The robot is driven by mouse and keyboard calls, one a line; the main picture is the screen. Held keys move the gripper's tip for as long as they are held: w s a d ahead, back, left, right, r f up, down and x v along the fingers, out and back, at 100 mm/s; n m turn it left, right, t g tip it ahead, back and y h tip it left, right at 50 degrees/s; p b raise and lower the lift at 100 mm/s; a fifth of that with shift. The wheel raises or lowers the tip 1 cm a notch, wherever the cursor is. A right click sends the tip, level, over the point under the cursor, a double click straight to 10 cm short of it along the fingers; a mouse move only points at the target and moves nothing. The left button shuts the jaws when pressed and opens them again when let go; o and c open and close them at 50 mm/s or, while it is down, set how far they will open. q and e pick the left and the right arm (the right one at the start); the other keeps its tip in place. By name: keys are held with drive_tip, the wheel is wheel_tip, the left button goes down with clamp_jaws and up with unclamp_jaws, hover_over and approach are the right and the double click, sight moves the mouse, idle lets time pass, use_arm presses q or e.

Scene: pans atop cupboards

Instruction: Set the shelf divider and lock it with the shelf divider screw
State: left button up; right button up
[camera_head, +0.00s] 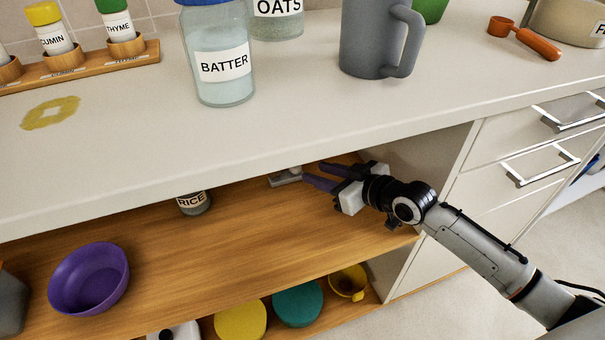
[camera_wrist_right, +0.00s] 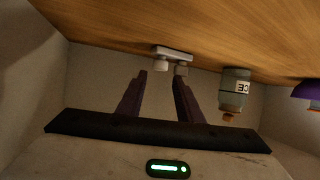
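A small light grey piece (camera_head: 284,179) with a whitish knob lies on the wooden shelf inside the cupboard. In the right wrist view the same grey piece (camera_wrist_right: 174,53) shows two rounded white knobs. I cannot tell whether it is the shelf divider or its screw. My right gripper (camera_head: 312,174) reaches into the cupboard under the countertop, its purple fingers pointing left at the piece. In the wrist view the right gripper (camera_wrist_right: 160,74) is open, with nothing between its fingers. The fingertips are close to the knobs; contact is unclear. My left gripper is not in view.
The countertop (camera_head: 290,118) overhangs the shelf (camera_head: 220,240), and the cupboard side wall (camera_head: 430,160) is close to my right arm. A rice jar (camera_head: 194,203) stands left of the gripper. A purple bowl (camera_head: 90,279) is farther left. Shelf space between them is clear.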

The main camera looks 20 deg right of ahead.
sight(300, 168)
drive_tip(key=b+x, duration=0.2)
drive_tip(key=x, duration=0.4)
drive_tip(key=shift+s+f, duration=0.1)
drive_tip(key=shift+w+a+f, duration=0.15)
drive_tip(key=shift+w, duration=0.25)
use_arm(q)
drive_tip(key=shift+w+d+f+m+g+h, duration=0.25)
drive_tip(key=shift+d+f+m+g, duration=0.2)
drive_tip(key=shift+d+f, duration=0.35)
